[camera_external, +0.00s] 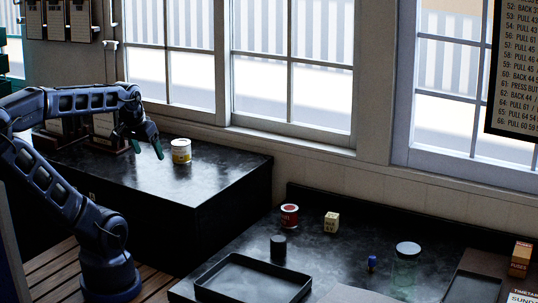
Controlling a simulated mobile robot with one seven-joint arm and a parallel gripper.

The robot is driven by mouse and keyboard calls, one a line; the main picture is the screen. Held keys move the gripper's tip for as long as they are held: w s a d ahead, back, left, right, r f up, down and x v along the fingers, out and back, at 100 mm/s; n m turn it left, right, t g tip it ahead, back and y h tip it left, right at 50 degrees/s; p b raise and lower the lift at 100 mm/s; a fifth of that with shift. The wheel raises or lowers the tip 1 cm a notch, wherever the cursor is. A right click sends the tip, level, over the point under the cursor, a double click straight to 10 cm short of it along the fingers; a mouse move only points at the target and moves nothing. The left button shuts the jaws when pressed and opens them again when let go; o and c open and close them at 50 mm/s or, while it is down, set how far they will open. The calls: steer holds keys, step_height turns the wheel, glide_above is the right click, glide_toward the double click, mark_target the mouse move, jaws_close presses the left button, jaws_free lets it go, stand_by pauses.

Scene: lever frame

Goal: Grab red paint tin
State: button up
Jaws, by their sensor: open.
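A red tin (289,216) with a pale label band stands upright on the dark counter near its back left. A yellow and white tin (181,151) stands on the separate dark cabinet top at the left. My gripper (147,146) is open and empty above that cabinet top, just left of the yellow tin and apart from it. The red tin is well to the right of my gripper and lower in the picture. Whether the red tin holds paint cannot be read from its label.
On the counter (345,253) stand a cream box (331,222), a black cylinder (278,248), a blue item (372,263), a glass jar (405,268) and an orange box (520,259). A black tray (252,280) lies at the front. A gap separates cabinet and counter.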

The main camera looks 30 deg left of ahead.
step_height(320, 180, up, 5)
steer(key=m+g+h, duration=0.2)
steer(key=m+h, duration=0.2)
steer(key=m, duration=0.6)
glide_above(291, 215)
steer(key=a, duration=0.4)
step_height(291, 215, down, 24)
steer(key=shift+a+x, duration=0.2)
steer(key=shift+x, duration=2.45)
steer(key=shift+a+x, duration=0.25)
steer(key=shift+x, duration=2.4)
steer(key=shift+w+f, duration=0.1)
steer(key=shift+w, duration=0.1)
